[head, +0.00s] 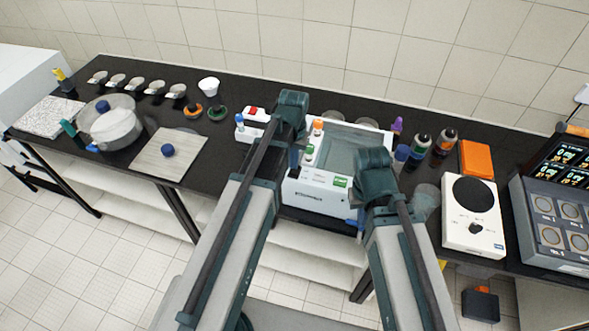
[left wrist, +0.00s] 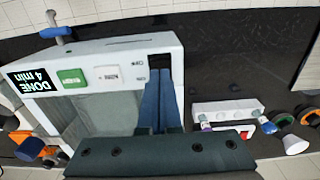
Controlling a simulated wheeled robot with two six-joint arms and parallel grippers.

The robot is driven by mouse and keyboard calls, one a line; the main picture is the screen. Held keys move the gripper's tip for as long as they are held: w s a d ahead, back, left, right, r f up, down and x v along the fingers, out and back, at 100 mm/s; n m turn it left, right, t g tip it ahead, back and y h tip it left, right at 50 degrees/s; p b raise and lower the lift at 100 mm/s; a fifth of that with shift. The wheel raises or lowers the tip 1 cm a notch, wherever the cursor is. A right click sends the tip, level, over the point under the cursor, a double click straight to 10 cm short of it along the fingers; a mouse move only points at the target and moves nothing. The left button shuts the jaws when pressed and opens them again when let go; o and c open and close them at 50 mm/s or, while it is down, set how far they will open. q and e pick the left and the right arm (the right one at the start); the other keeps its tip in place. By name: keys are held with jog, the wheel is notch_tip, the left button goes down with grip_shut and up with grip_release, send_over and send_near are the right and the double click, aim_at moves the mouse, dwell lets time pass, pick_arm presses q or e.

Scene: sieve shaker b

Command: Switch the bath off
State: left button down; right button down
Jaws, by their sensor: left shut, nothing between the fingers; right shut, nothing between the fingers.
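The bath is a white box with an open basin (head: 345,150) at the middle of the bench. In the left wrist view its front panel (left wrist: 118,60) carries a lit display (left wrist: 33,80) reading "DONE 4 min", a green button (left wrist: 72,77) and a white button (left wrist: 107,75). A dark square patch (left wrist: 160,64) lies at the panel's end, by my fingertips; I cannot tell whether they touch it. My left gripper (head: 294,160) is shut and empty at the bath's left front corner; its blue fingers (left wrist: 158,88) show together. My right gripper (head: 375,160) is over the bath's right side, fingers hidden.
A blue tap (head: 353,223) sticks out at the bath's lower right front. A white rack (head: 246,132) and red-topped item (head: 256,113) stand left of it. Bottles (head: 421,145) and a white hotplate (head: 473,213) stand right.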

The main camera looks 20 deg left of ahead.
aim_at(294, 172)
pick_arm(q)
jog(key=shift+f+b, duration=1.2)
dwell(0.6)
jog(key=shift+r, duration=0.15)
notch_tip(294, 172, up, 7)
jog(key=p, duration=0.7)
jog(key=s+d+f+m+b, duration=0.1)
jog(key=s+d+f+b, duration=0.4)
jog(key=s+f+b, duration=0.2)
jog(key=s+d+f+m+y+b, duration=0.1)
jog(key=s+d+f+b, duration=0.4)
jog(key=f+b, duration=0.5)
jog(key=shift+s+d+f+m+b, duration=0.35)
jog(key=shift+s+m, duration=0.35)
jog(key=shift+s, duration=0.45)
jog(key=shift+a+f, duration=0.1)
